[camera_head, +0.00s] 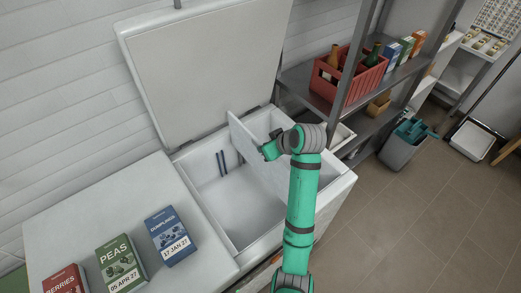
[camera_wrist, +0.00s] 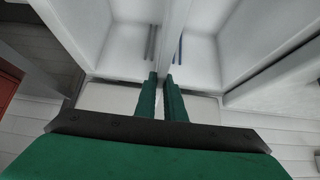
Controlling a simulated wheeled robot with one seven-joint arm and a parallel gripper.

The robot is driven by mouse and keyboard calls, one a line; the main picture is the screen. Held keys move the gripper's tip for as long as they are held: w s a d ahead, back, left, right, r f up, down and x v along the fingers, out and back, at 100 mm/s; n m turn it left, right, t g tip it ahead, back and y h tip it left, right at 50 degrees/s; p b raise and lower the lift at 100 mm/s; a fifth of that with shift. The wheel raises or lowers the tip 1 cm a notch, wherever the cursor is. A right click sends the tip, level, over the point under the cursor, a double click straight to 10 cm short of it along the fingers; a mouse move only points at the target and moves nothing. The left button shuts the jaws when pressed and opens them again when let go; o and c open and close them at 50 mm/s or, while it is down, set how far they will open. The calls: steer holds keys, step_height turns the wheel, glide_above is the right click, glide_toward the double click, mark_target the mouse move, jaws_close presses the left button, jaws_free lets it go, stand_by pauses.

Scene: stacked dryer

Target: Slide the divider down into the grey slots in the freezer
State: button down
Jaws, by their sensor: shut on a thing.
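The white divider (camera_head: 246,140) is a thin upright panel over the right part of the open freezer (camera_head: 240,205). Its upper edge stands above the freezer rim. My gripper (camera_head: 266,152) is shut on its top edge. In the wrist view, the divider (camera_wrist: 175,35) runs away edge-on from between my green fingers (camera_wrist: 162,78). The grey slots (camera_head: 222,163) are a pair of dark upright strips on the back inner wall, left of the divider in the head view. In the wrist view, strips (camera_wrist: 151,43) show on both sides of the panel. The divider's lower edge is hidden.
The freezer's raised lid (camera_head: 205,65) stands behind the opening. Blue, green and red food boxes (camera_head: 172,236) lie on the closed white top at left. A metal shelf with a red crate (camera_head: 345,78) stands close at right. The freezer's left inside is empty.

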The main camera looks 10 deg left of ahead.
steer(key=shift+w+d, duration=1.35)
steer(key=shift+w, duration=0.05)
steer(key=shift+f, duration=0.2)
stand_by(1.0)
step_height(320, 180, down, 19)
steer(key=shift+f, duration=0.15)
steer(key=c, duration=1.8)
jaws_free()
stand_by(2.9)
